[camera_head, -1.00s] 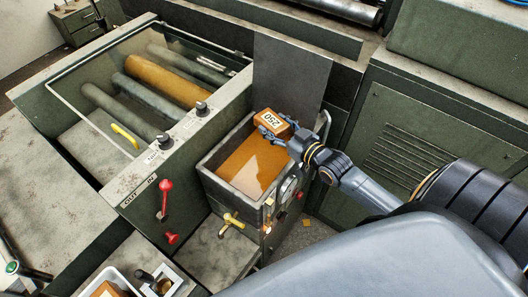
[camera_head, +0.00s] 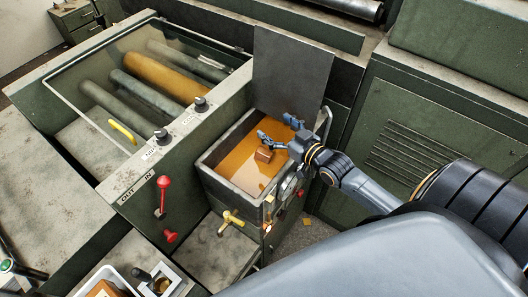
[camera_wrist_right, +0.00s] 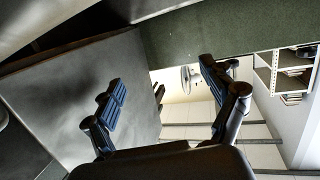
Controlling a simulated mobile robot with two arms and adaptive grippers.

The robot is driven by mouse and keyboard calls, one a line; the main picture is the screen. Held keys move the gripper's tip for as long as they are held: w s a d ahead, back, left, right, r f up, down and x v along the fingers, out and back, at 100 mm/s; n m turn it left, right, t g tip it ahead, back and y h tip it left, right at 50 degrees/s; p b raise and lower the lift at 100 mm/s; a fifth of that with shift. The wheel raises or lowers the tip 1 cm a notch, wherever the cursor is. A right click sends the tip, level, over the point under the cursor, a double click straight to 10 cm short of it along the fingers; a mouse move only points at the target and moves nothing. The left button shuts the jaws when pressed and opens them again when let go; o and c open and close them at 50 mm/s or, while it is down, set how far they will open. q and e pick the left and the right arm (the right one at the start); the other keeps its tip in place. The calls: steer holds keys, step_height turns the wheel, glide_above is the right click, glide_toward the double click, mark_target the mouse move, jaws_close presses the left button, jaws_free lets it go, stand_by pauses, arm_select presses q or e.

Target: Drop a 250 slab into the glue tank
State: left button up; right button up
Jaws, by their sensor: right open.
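The glue tank (camera_head: 207,178) is a grey open box holding amber glue (camera_head: 236,165). The brown 250 slab (camera_head: 264,155) is in the tank opening, tilted, below my right gripper and apart from its fingers; I cannot tell how far it has sunk. Its label is not readable now. My right gripper (camera_head: 277,130) is open and empty above the tank. Its two blue-padded fingers stand apart in the right wrist view (camera_wrist_right: 165,95), with nothing between them. My left gripper is not in view.
A raised dark lid plate (camera_head: 290,72) stands behind the tank. A brass tap (camera_head: 231,221) sticks out in front. The roller machine with a red lever (camera_head: 162,190) is to the left. A white tray (camera_head: 95,280) holding a brown block is at the bottom left.

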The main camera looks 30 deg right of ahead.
steer(key=v, duration=1.1)
steer(key=shift+s, duration=0.4)
steer(key=shift+r, duration=0.1)
